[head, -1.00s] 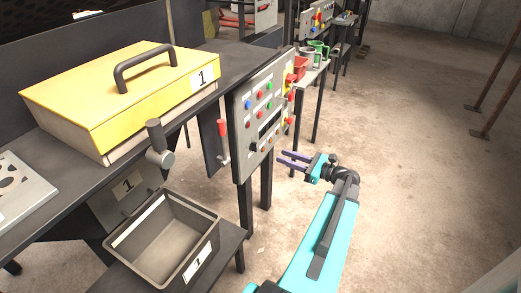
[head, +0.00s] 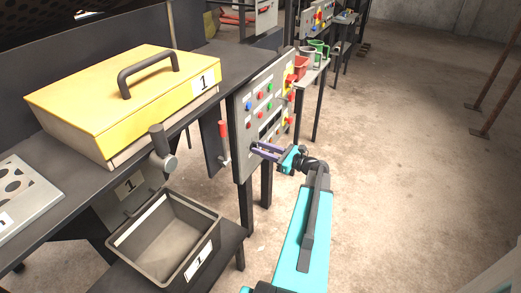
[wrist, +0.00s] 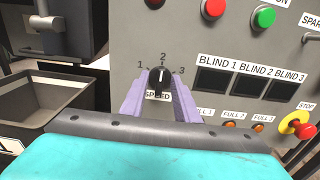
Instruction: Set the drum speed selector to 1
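The drum speed selector (wrist: 158,80) is a black knob with a white pointer line on the grey control panel (wrist: 215,40). Marks 1, 2 and 3 surround it, with a SPEED label below. Its pointer stands upright at 2. My gripper (wrist: 159,90) has its two purple fingers on either side of the knob, with gaps visible beside it; whether they touch it is unclear. In the head view my gripper (head: 262,150) is at the lower part of the panel (head: 243,135), where the fingers hide most of the knob.
The panel also carries red and green buttons (wrist: 264,17), dark BLIND windows (wrist: 213,80) and a red STOP button (wrist: 298,125). A lever with a red handle (head: 223,132) is left of the panel. A yellow-lidded box (head: 110,95) and a grey bin (head: 165,240) stand further left. Open floor lies right.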

